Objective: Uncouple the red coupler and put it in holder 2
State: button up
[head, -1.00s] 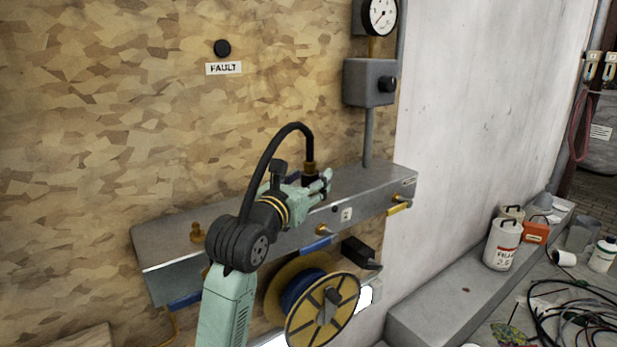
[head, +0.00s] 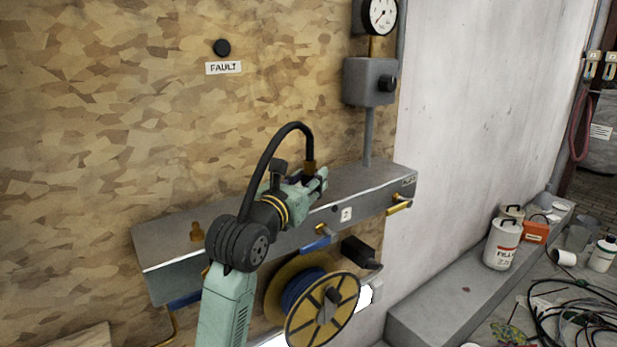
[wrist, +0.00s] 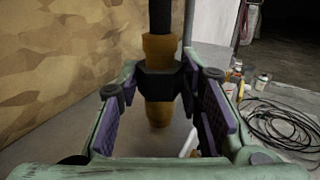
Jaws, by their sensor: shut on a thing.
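A coupler with a brass body (head: 309,168) and a dark collar hangs at the end of a black hose (head: 264,155), over the grey metal ledge. No red shows on it. My gripper (head: 318,182) is shut on it. In the wrist view, the dark collar (wrist: 160,80) sits between the purple-padded fingers of my gripper (wrist: 160,100), and a brass end (wrist: 158,114) points down below it. Whether that end is seated in a fitting is hidden. A white label (head: 346,215), seemingly reading 2, is on the ledge front; I cannot make out a holder there.
The metal ledge (head: 360,185) carries another brass fitting (head: 196,232) at left. Blue (head: 316,244) and yellow (head: 399,207) valve handles project from its front. A reel (head: 322,310) hangs below. A gauge (head: 381,15) and grey box (head: 370,82) are above right.

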aim_at(308, 155)
grip_shut()
jog(key=shift+r, duration=0.15)
jog(key=shift+r+p, duration=1.85)
jog(key=shift+r, duration=0.4)
jog(key=shift+r, duration=0.2)
jog(key=shift+r+p, duration=1.65)
jog(key=shift+r, duration=0.3)
